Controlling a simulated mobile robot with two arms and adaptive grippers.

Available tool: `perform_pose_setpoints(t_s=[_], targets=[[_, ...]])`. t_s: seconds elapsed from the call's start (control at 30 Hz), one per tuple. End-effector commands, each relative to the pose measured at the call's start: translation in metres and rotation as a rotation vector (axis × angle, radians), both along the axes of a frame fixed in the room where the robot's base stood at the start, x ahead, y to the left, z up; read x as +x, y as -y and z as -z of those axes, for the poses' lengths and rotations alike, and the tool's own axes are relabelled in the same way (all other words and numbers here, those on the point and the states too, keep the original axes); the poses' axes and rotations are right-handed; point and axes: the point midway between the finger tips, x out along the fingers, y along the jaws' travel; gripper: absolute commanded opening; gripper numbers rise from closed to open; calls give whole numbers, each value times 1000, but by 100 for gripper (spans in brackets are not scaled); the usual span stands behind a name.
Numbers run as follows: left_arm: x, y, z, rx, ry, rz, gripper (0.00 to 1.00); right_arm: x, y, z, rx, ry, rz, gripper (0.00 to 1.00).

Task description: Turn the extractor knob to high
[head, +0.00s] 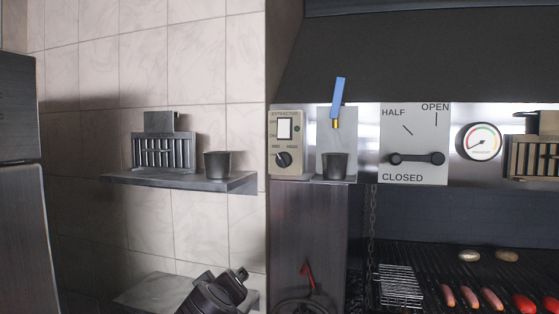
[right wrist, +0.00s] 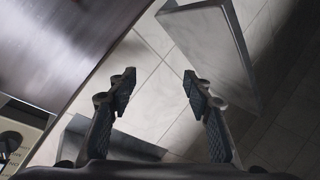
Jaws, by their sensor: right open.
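The extractor panel (head: 271,165) is a beige plate on the steel front, with a white switch (head: 284,129) and, below it, a round black knob (head: 284,160). Small labels sit above the knob, with HIGH at the upper right; the knob's pale mark appears to point up and left, but it is small. My right gripper (head: 238,278) is below and left of the panel, apart from the knob. In the right wrist view the right gripper (right wrist: 158,88) is open and empty. A beige panel edge with a dark knob (right wrist: 10,143) shows at that view's lower left. My left gripper is not in view.
A wall shelf (head: 215,183) with a dark cup (head: 217,164) and a slotted rack (head: 163,152) is left of the panel. Another cup (head: 335,166) and a blue-handled tool (head: 338,98) are just right. A lower shelf (head: 150,292) lies near my right gripper.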

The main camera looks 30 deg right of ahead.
Motion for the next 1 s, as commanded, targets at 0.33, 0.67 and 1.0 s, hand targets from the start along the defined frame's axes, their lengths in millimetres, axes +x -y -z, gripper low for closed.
perform_pose_setpoints(t_s=[0.33,0.67,1.0], targets=[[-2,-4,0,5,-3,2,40,-7,74,-215,-112,311,267,46],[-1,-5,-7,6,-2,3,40,-22,103,-275,-125,398,357,46],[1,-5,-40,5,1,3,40,11,142,-277,-127,397,357,46]])
